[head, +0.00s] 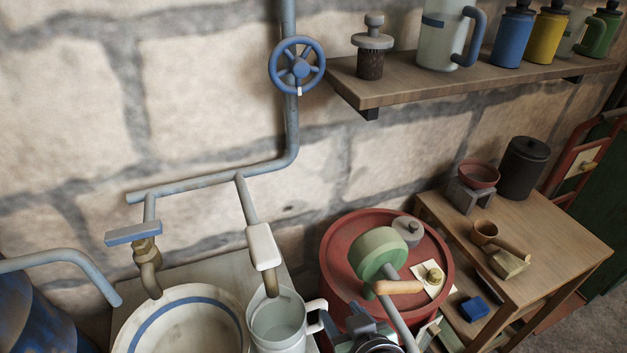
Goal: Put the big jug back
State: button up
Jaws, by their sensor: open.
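A white jug (283,322) stands upright at the bottom centre, under a spout with a white lever, its mouth open and its inside pale grey-green. Its handle is on the right, and its lower part is cut off by the picture edge. My gripper (345,322) is open, just right of this jug and close to its handle; I cannot tell whether they touch. A large pale jug (442,38) with a blue band and blue handle stands on the wall shelf (480,82). Another pale jug (573,30) with a green handle stands farther right there.
A white basin (185,325) with a blue ring is left of the jug. A red drum (340,260) holding a green wheel is behind my gripper. Blue pipes and a valve wheel (298,64) run along the wall. A wooden table (545,225) holds several items at right.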

jog(key=w+a+r+t+h, duration=0.1)
jog(key=w+r+t, duration=0.15)
jog(key=r, duration=0.85)
jog(key=w+a+r+m+t, duration=0.15)
jog(key=r+t, duration=0.25)
jog(key=r, duration=0.6)
jog(key=w+r+t+h, duration=0.1)
jog(key=w+r+t, duration=0.15)
jog(key=r, duration=0.85)
jog(key=s+a+r+t, duration=0.2)
jog(key=s+r+t, duration=0.2)
jog(key=r, duration=0.7)
jog(key=s+a+r+m+t, duration=0.1)
jog(key=s+r+t, duration=0.3)
jog(key=s+r, duration=0.4)
notch_tip(320, 180, up, 3)
jog(key=shift+a+r, duration=0.2)
jog(key=shift+a, duration=0.3)
jog(key=shift+m, duration=0.25)
